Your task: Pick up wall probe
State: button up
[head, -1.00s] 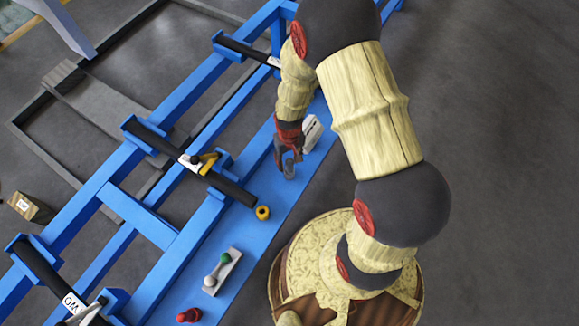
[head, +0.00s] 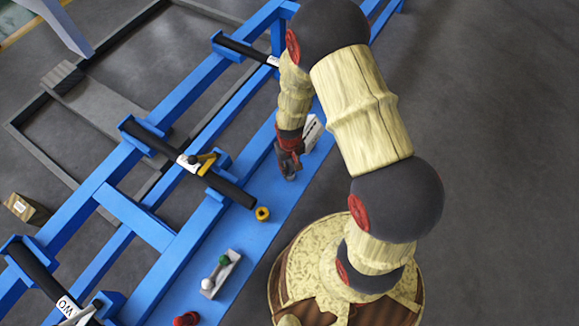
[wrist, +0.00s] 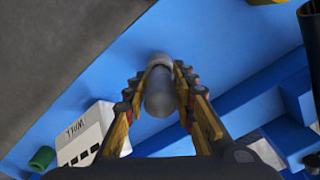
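The grey, rounded wall probe (wrist: 160,92) stands out from the blue bench surface in the wrist view. My gripper (wrist: 160,82) is around it, one finger on each side. The fingertips are very close to its sides, and I cannot see clear contact. In the head view my gripper (head: 288,174) is low over the blue beam and hides most of the probe. A white block marked "WALL" (wrist: 86,136) sits left of the fingers in the wrist view; it also shows behind the gripper in the head view (head: 312,132).
A green ring (wrist: 42,158) lies beyond the white block. On the blue beam (head: 240,240) are a yellow ring (head: 262,214), a grey holder with green and white knobs (head: 220,274) and a red piece (head: 186,319). Black rollers (head: 232,190) cross the blue frame.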

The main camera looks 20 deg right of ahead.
grip_shut()
